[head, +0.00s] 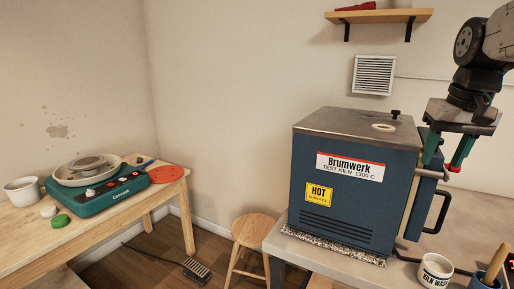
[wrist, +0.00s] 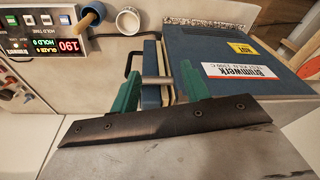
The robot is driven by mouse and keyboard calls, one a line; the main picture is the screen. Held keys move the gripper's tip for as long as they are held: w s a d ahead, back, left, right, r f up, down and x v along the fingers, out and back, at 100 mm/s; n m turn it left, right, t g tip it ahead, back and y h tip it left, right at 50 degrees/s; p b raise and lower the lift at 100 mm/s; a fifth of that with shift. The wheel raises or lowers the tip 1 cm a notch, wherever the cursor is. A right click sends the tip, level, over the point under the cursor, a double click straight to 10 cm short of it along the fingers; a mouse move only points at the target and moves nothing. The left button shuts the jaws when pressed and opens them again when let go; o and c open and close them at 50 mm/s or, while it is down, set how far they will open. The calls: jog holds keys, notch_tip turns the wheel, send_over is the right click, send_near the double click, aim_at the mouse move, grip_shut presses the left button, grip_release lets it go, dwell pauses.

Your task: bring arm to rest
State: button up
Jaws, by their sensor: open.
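My gripper (head: 447,158) hangs at the right of the head view, beside the right side of the blue test kiln (head: 352,190), at about the height of its upper part. Its two green fingers are apart, pointing down. In the wrist view the open fingers (wrist: 158,90) show with a short grey metal bar (wrist: 157,80) of the kiln between them in the picture. I cannot tell whether the fingers touch it. No held object shows. The kiln also shows in the wrist view (wrist: 220,45). Its black handle (head: 440,214) stands out below my gripper.
A control box (wrist: 48,32) shows in the wrist view. A shelf (head: 378,16) is above; a stool (head: 254,229) and pottery wheel (head: 97,190) are left.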

jog(key=s+a+f+n, duration=0.1)
jog(key=s+a+f, duration=0.4)
jog(key=s, duration=0.5)
jog(key=s+a+f+n, duration=0.1)
jog(key=s+a+f, duration=0.4)
jog(key=s, duration=0.5)
notch_tip(320, 180, down, 3)
jog(key=shift+s+a+r+g, duration=0.1)
jog(key=shift+s+a+g, duration=0.25)
jog(key=shift+s+g, duration=0.05)
jog(key=shift+c, duration=1.1)
jog(key=shift+a, duration=0.1)
